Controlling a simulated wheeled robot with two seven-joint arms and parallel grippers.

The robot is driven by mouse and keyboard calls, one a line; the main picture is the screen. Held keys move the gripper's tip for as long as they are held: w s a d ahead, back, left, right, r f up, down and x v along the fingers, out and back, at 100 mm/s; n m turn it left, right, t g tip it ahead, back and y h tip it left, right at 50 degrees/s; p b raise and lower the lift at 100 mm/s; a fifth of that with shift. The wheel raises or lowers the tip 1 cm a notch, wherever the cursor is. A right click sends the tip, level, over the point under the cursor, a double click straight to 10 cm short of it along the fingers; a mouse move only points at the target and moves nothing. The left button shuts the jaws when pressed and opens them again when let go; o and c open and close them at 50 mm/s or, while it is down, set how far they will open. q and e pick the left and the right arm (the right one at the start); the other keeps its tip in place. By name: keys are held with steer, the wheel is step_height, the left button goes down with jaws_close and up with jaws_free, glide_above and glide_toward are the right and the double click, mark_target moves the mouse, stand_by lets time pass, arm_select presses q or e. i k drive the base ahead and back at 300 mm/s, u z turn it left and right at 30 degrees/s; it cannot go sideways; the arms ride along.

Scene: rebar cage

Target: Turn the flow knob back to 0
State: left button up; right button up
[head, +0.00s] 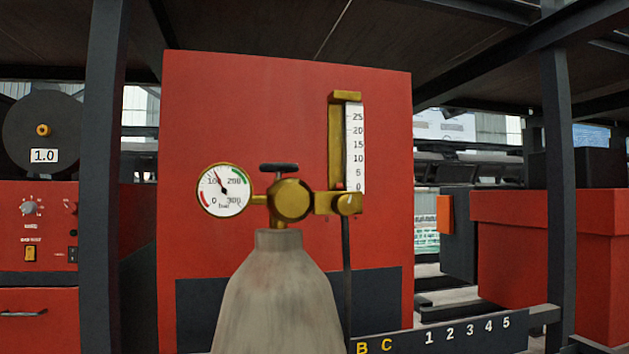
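The flow knob (349,203) is a small brass knob with a pale mark, at the bottom of the flow meter. The flow meter (337,140) is an upright brass tube beside a white scale (355,145) marked 0 to 25. A small red spot (339,186) shows low in the tube, near the 0 mark. The brass regulator (291,200) sits on top of a grey gas cylinder (276,300). A round pressure gauge (224,190) is on its left, with its needle pointing up and slightly left. Neither of my grippers is in view.
A red panel (240,110) stands behind the cylinder. A dark hose (346,270) hangs below the knob. A dark rail (470,334) with letters and numbers crosses the lower right. Dark posts (102,150) stand at both sides, and a red machine (35,240) is at left.

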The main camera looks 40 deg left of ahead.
mark_target(342, 203)
steer(key=u, duration=1)
steer(key=k, duration=0.65)
steer(key=z, duration=0.4)
